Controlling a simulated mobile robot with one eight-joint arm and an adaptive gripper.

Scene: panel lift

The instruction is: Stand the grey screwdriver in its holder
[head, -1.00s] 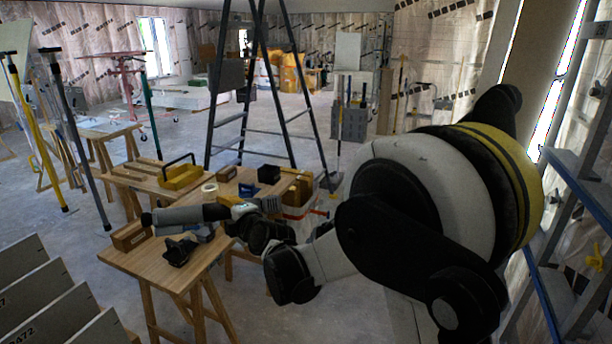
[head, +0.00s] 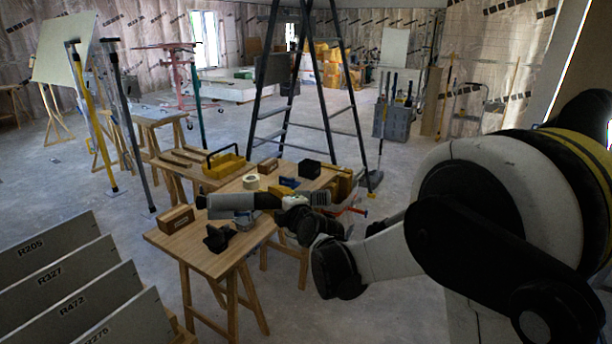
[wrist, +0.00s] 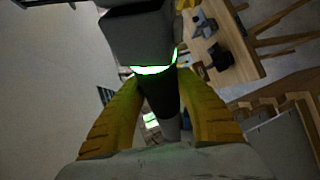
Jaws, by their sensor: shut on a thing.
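In the wrist view my gripper (wrist: 160,108) has its two yellow ridged fingers closed in on a dark grey tool, which I take to be the grey screwdriver (wrist: 162,88). A glowing green ring circles it, below a thick dark block at the top of the view. Its far end is hard to make out. In the head view my arm reaches over the front worktable (head: 210,262); fingers and tool cannot be made out there. A wooden block (head: 177,218) sits at the table's left end. I cannot tell whether it is the holder.
A dark clamp-like object (head: 218,238) lies near the table's front edge. A tape roll (head: 251,182) and yellow toolbox (head: 222,167) are farther back. Numbered panels (head: 60,285) stand at lower left. A stepladder (head: 270,75) rises behind the tables. Floor between panels and table is clear.

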